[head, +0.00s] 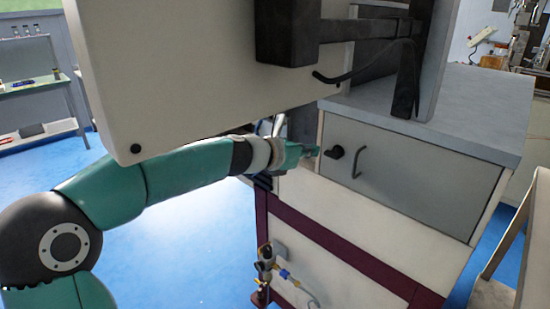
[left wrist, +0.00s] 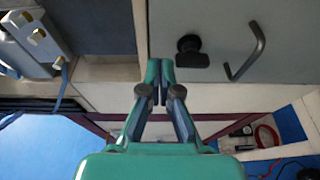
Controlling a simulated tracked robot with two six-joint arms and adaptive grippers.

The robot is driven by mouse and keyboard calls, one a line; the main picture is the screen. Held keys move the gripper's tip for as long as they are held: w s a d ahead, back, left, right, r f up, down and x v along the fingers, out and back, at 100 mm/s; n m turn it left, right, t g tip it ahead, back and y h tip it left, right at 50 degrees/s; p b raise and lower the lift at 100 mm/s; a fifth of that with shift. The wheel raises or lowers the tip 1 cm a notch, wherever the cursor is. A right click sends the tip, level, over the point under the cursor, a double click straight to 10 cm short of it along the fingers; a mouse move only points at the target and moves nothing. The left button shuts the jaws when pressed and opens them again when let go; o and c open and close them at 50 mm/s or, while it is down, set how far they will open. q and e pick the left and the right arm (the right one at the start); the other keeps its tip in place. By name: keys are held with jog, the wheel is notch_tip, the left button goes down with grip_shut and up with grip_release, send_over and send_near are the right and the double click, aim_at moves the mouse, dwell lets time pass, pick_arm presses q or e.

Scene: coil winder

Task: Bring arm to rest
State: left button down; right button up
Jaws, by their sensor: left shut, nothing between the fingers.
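My left arm, teal and dark grey, reaches in from the left in the head view. Its gripper (head: 309,152) is at the left edge of the machine's grey front panel (head: 405,175), just left of a black knob (head: 334,152). In the left wrist view the fingers (left wrist: 159,75) are together with nothing between them. They point toward the pale frame beside the panel, and the knob (left wrist: 192,50) is to their right. I cannot tell whether the fingertips touch the frame. My right gripper is in neither view.
A dark hooked handle (head: 357,162) sticks out right of the knob. A large pale panel (head: 200,70) hangs just above my left forearm. A valve with fittings (head: 267,258) stands below the gripper. Blue floor (head: 180,255) is open beneath the arm.

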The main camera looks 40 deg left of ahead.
pick_arm(q)
jog(key=d+p+v, duration=0.1)
jog(key=v, duration=0.9)
jog(key=w+d+f+n+g+h, duration=0.1)
jog(key=w+d+f+n+g, duration=0.1)
jog(key=d+f+n, duration=0.5)
jog(key=w+d+f+n+g+h, duration=0.15)
jog(key=f+n, duration=0.25)
jog(key=f, duration=0.8)
jog(key=s+d+f+n+g, duration=0.2)
jog(key=s+d+f+n, duration=0.15)
jog(key=f+n, duration=0.4)
jog(key=s+d+f+n+g, duration=0.25)
jog(key=d+f+n, duration=0.2)
jog(key=f, duration=0.55)
jog(key=s+d+f+n+g, duration=0.1)
jog(key=s+d+f+n, duration=0.25)
jog(key=f+n, duration=0.45)
jog(key=s+d+f+n+g, duration=0.35)
jog(key=s+f+n, duration=0.45)
jog(key=s, duration=0.5)
notch_tip(320, 180, up, 9)
jog(key=s+g+p, duration=0.1)
jog(key=p, duration=0.9)
jog(key=shift+s+a+f+n+p, duration=0.2)
jog(key=shift+s+f+n+p, duration=0.1)
jog(key=shift+s+p, duration=0.1)
jog(key=shift+y, duration=0.25)
